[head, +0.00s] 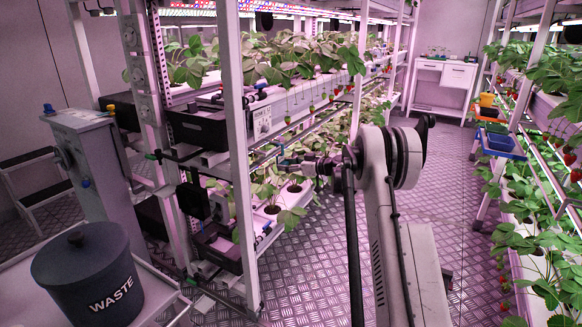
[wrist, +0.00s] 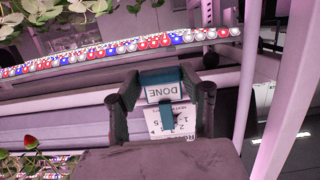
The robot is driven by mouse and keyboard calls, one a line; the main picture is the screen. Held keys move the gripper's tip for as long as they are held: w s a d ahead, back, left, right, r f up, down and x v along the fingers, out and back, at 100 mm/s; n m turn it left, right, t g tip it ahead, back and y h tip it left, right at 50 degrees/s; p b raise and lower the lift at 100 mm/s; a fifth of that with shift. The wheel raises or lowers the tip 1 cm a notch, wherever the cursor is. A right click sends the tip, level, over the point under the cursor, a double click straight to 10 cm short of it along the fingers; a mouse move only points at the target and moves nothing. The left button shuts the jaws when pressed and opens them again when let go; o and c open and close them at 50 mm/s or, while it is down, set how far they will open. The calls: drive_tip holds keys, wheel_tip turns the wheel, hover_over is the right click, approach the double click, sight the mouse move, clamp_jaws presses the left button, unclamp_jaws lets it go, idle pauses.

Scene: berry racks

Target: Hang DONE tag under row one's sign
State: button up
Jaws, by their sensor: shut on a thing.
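The DONE tag (wrist: 165,92) is a small white card with a teal holder, upside down in the wrist view. My gripper (wrist: 163,98) is shut on it, with one dark finger at each side. Row one's sign (wrist: 177,122), a white card with print and numbers, shows just behind and below the tag in that view, partly covered by the teal piece. Whether they touch, I cannot tell. In the head view the sign (head: 262,122) is on the rack's end beside a white post.
A white rack post (head: 238,150) stands close left of the gripper. Strawberry plants (head: 290,195) grow in the gutter beneath it. A dark WASTE bin (head: 88,278) is at the front left. The aisle floor (head: 320,270) is clear.

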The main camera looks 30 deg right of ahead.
drive_tip(key=shift+r+x, duration=0.15)
drive_tip(key=shift+x, duration=0.65)
drive_tip(key=shift+r+x, duration=0.15)
drive_tip(key=shift+x, duration=0.65)
drive_tip(key=shift+f+b, duration=0.3)
drive_tip(key=shift+f, duration=0.4)
drive_tip(key=o, duration=1.2)
drive_tip(key=shift+c, duration=0.2)
